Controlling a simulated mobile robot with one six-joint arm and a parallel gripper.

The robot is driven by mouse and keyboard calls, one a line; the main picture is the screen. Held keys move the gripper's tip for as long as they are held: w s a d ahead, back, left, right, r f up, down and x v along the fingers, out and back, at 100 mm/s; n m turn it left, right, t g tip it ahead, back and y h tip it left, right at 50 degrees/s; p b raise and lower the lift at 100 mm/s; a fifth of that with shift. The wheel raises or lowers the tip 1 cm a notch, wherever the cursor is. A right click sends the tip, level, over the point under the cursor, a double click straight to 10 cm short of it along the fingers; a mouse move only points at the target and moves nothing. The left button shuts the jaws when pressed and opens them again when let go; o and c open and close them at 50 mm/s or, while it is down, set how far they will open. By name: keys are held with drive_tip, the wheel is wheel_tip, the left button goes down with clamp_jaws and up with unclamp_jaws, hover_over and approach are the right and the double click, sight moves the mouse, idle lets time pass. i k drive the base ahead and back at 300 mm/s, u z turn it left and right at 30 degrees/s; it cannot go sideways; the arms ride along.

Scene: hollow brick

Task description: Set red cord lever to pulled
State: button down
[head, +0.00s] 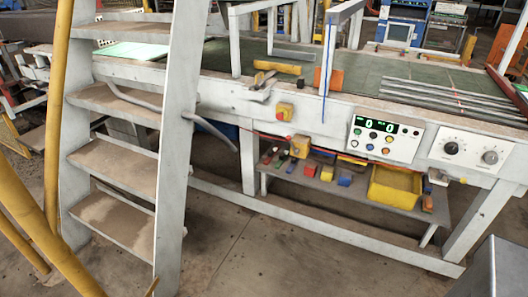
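A thin red cord (328,153) runs along the front of the long machine table, below its white front rail. I cannot tell clearly which part is its lever or what state it is in. A yellow box with a red button (285,111) is fixed to the rail above the cord. A small grey fitting (438,177) sits under the rail at the right, near the line of the cord. My gripper is not in view.
A grey step ladder (172,150) with yellow rails (57,100) stands at the left, in front of the table. A control panel (383,137) and a dial box (470,151) are on the table front. A lower shelf holds a yellow bin (394,190). The concrete floor (245,255) is clear.

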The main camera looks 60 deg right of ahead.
sight(288, 138)
drive_tip(key=u, duration=4.8)
drive_tip(key=i, duration=0.1)
drive_tip(key=z, duration=3.65)
drive_tip(key=k, duration=1.35)
drive_tip(key=z, duration=0.35)
drive_tip(key=i, duration=0.55)
drive_tip(key=z, duration=0.55)
drive_tip(key=i, duration=1.15)
drive_tip(key=z, duration=0.05)
